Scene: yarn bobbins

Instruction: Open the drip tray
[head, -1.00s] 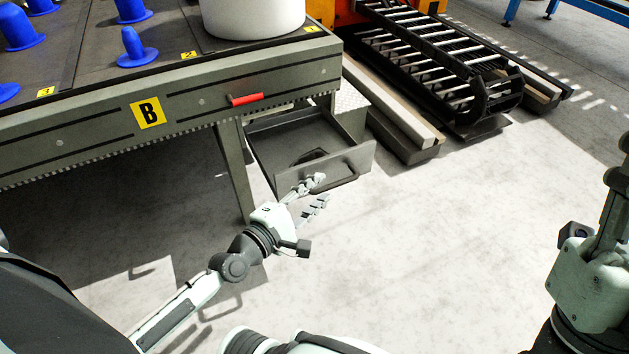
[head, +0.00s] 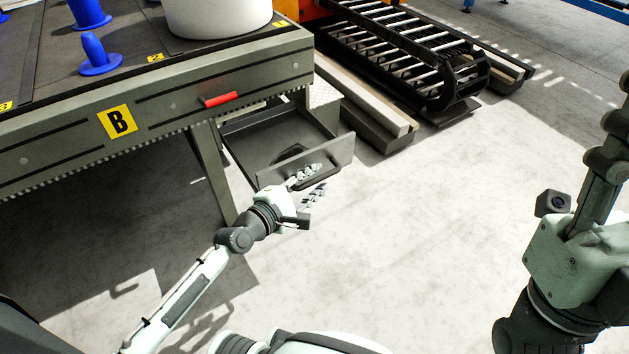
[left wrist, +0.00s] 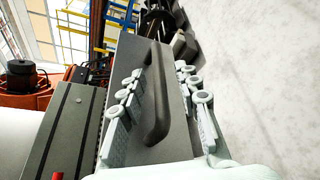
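The drip tray (head: 237,138) is a dark, shallow tray below the table marked B, standing out from under it. Its front panel (head: 345,152) carries a dark bar handle, which shows in the left wrist view (left wrist: 158,100). My left gripper (head: 316,176) is at the panel. In the left wrist view its fingers (left wrist: 163,92) are spread on either side of the handle, with gaps visible, and hold nothing.
The table (head: 60,150) has a red handle (head: 220,99) on its edge, blue bobbin holders (head: 97,55) and a white cylinder (head: 218,15) on top. Its leg (head: 211,175) stands left of the tray. A black roller rack (head: 405,50) and beams (head: 365,105) lie behind. The floor in front is clear.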

